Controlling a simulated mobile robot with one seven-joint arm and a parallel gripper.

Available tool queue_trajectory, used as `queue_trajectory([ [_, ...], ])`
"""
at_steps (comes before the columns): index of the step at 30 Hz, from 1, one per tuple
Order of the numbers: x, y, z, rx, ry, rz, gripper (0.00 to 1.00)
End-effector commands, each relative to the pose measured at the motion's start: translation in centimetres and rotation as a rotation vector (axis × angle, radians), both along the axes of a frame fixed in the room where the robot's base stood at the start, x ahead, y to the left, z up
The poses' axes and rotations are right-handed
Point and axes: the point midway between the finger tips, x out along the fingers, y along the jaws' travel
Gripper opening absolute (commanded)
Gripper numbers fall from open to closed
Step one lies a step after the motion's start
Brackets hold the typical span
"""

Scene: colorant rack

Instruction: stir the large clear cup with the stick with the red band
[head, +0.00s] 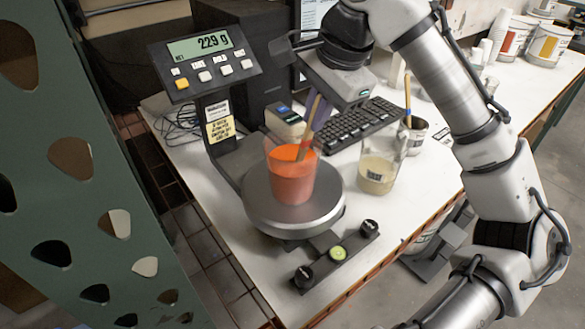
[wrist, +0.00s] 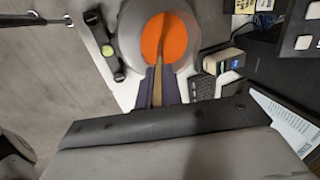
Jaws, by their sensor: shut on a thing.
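A large clear cup (head: 290,180) of orange liquid stands upright on the round scale plate. In the wrist view its orange surface (wrist: 178,42) shows from above. My gripper (head: 317,118) is over the cup, fingers pointing down, shut on a wooden stick (head: 304,150). The stick reaches down into the cup, and its lower end appears to be in the orange liquid. In the wrist view the stick (wrist: 157,88) sits between the two dark purple fingers. No red band can be made out on it; the fingers cover part of it.
A second clear cup (head: 378,172) with pale liquid stands to the right. Behind are a keyboard (head: 362,124), a small boxy device (head: 284,122) and a can (head: 414,132) holding another stick.

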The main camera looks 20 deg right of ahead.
Motion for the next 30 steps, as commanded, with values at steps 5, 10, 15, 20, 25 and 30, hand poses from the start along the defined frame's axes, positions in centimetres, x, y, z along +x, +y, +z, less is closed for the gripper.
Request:
queue_trajectory([
  [5, -0.4, -0.2, 1.5, -0.002, -0.001, -0.001, 0.0],
  [10, -0.8, -0.3, 2.8, -0.002, -0.001, -0.001, 0.0],
  [15, -1.1, -0.5, 4.1, -0.003, -0.001, -0.001, 0.0],
  [20, -1.5, -0.6, 5.3, -0.002, -0.001, -0.001, 0.0],
  [25, -1.9, -0.8, 6.6, -0.002, -0.001, -0.002, 0.0],
  [30, -2.2, -0.9, 7.9, -0.002, -0.001, -0.001, 0.0],
])
